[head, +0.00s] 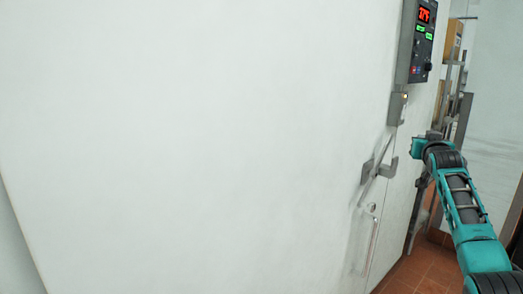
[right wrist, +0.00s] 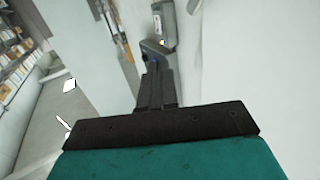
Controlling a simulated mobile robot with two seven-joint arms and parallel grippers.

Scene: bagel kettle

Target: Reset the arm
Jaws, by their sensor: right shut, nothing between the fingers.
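My right arm comes in from the lower right in the head view and is raised beside the edge of a large white door (head: 200,150). My right gripper (right wrist: 156,85) shows in the right wrist view with its dark fingers together and nothing between them. In the head view the gripper itself is hard to make out behind the teal wrist. The metal door handle (head: 380,168) is to the left of my wrist, apart from it. My left gripper is out of view.
A control panel (head: 422,40) with red and green displays is above my wrist, with a small grey box (head: 397,107) below it. Shelves with boxes (head: 453,40) stand behind at the right. Reddish floor tiles (head: 425,268) show at the lower right.

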